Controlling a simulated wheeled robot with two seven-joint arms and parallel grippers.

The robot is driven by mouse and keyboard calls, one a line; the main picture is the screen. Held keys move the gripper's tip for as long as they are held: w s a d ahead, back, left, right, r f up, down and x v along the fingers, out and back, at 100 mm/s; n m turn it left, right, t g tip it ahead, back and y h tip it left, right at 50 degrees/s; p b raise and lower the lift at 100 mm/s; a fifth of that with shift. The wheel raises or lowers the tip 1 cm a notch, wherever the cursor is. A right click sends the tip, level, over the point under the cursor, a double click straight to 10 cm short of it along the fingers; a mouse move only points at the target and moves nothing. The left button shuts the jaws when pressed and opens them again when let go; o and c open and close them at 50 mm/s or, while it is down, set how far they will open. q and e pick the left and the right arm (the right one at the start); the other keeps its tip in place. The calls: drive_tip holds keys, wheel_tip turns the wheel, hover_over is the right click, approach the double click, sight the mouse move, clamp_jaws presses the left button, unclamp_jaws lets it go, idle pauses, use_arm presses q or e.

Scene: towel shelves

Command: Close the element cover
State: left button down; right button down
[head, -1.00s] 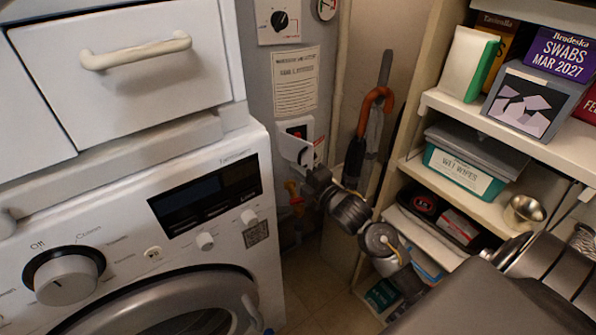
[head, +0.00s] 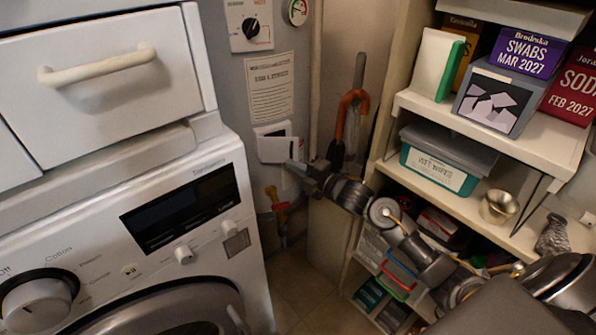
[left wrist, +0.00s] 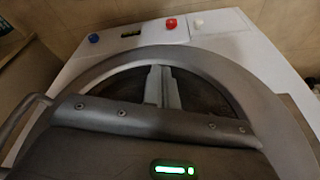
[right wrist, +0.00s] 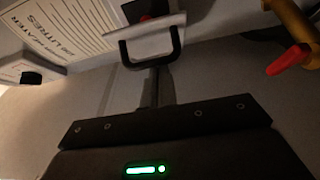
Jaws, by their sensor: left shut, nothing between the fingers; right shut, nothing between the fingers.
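The element cover (head: 276,149) is a small white flap on the grey cabinet, below the paper notice. A dark opening shows above it, so it stands at least partly open. In the right wrist view the cover (right wrist: 152,44) has a black U-shaped edge or handle, with a dark recess and a red part behind it. My right gripper (head: 294,166) is shut and empty at the cover's lower right. Its fingers (right wrist: 157,72) point at the black edge; whether they touch it I cannot tell. My left gripper (left wrist: 162,72) is shut and empty, outside the head view.
A pipe with a red valve handle (right wrist: 287,60) is right of my right gripper. The washing machine (head: 215,165) stands left, shelves (head: 470,120) with boxes right. A round-lidded machine (left wrist: 215,65) faces my left gripper.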

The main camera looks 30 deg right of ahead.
use_arm(q)
drive_tip(key=shift+s+r, duration=0.1)
drive_tip(key=shift+r, duration=0.25)
use_arm(e)
drive_tip(key=shift+w+d, duration=1.2)
drive_tip(key=shift+d, duration=0.3)
